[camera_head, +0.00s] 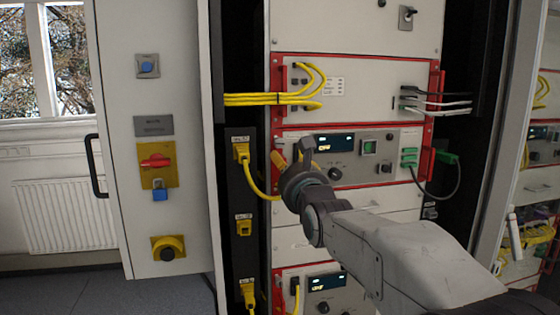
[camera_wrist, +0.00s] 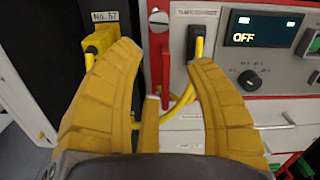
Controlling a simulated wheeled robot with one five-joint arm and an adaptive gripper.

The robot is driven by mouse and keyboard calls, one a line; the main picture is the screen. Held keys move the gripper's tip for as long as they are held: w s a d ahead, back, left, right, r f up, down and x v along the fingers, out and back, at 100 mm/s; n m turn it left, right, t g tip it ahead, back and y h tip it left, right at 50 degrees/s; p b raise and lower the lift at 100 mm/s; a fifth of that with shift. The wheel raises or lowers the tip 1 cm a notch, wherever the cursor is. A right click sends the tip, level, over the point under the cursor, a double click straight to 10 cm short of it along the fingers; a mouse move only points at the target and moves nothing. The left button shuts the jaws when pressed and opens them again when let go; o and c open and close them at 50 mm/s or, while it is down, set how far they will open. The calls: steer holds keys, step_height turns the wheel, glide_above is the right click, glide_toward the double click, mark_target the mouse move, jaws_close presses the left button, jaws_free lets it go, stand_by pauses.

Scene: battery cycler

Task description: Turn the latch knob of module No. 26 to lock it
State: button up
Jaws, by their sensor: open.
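No label reading 26 can be made out, so I cannot tell which module is No. 26. My gripper (camera_head: 292,160) is in front of the left side of a red-framed module (camera_head: 350,158). In the wrist view my gripper (camera_wrist: 163,55) is open, its two yellow fingers apart with nothing held. Beyond the fingertips are a red handle (camera_wrist: 166,65) and a round slotted silver knob or screw (camera_wrist: 159,20) above it. The module's display (camera_wrist: 262,30) reads OFF. A black rotary knob (camera_wrist: 249,80) is below it, right of the fingers.
A yellow cable runs from a yellow plug (camera_wrist: 101,38) labelled No. 57 to a black plug (camera_wrist: 195,43) on the module. Another red-framed module (camera_head: 385,85) is above. A cabinet door (camera_head: 115,190) stands open at the left.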

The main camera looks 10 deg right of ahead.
mark_target(280, 144)
steer(key=r+m, duration=0.1)
steer(key=m, duration=0.7)
steer(key=w+r+m, duration=0.1)
steer(key=m, duration=0.7)
steer(key=w+r+m, duration=0.1)
steer(key=r+m, duration=0.1)
steer(key=m, duration=0.7)
steer(key=shift+g, duration=0.3)
steer(key=w+p, duration=0.2)
steer(key=w, duration=0.2)
steer(key=shift+w+p, duration=0.3)
steer(key=shift+w, duration=0.1)
steer(key=shift+w+f, duration=0.15)
steer(key=shift+w, duration=0.55)
